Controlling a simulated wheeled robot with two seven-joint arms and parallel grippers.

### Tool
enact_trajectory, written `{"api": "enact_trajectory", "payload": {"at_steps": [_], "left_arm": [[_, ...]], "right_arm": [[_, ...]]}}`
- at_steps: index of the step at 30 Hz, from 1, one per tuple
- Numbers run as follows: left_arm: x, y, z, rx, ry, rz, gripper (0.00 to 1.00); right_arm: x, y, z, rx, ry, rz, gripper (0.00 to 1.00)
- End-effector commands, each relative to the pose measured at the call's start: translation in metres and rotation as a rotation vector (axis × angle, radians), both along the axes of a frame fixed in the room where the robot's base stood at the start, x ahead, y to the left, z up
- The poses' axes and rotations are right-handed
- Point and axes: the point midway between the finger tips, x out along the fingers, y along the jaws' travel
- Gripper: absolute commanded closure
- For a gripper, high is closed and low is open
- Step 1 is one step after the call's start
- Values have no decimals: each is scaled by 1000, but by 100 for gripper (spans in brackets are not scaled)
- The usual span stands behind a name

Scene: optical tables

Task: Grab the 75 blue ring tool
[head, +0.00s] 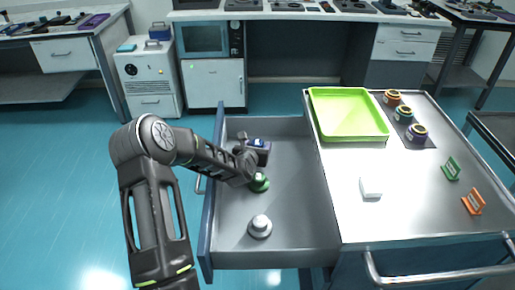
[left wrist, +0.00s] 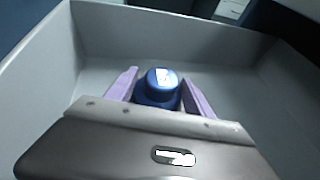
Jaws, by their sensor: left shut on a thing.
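The blue ring tool (head: 257,143) stands in the far part of the open grey drawer (head: 290,205), partly hidden by my left gripper (head: 256,153). In the left wrist view the blue tool (left wrist: 160,88) has a pale label on its round top. It sits between the two purple fingers of my left gripper (left wrist: 159,80), which is shut on it. Whether the tool still touches the drawer floor is hard to tell. My right gripper is not in view.
A green tool (head: 260,183) stands just nearer than my gripper, and a white tool (head: 260,226) nearer still. The drawer walls surround them. The worktop on the right holds a lime tray (head: 348,137), several coloured rings (head: 403,114) and a small white block (head: 371,188).

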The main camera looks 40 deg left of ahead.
Motion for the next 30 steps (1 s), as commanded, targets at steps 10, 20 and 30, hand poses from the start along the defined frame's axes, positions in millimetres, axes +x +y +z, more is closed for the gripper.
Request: {"api": "enact_trajectory", "payload": {"at_steps": [10,20,30], "left_arm": [[0,0,5,2,-1,1,84],[0,1,58,5,-5,1,84],[0,0,100,0,-1,0,84]], "right_arm": [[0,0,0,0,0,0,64],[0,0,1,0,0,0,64],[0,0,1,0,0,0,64]]}}
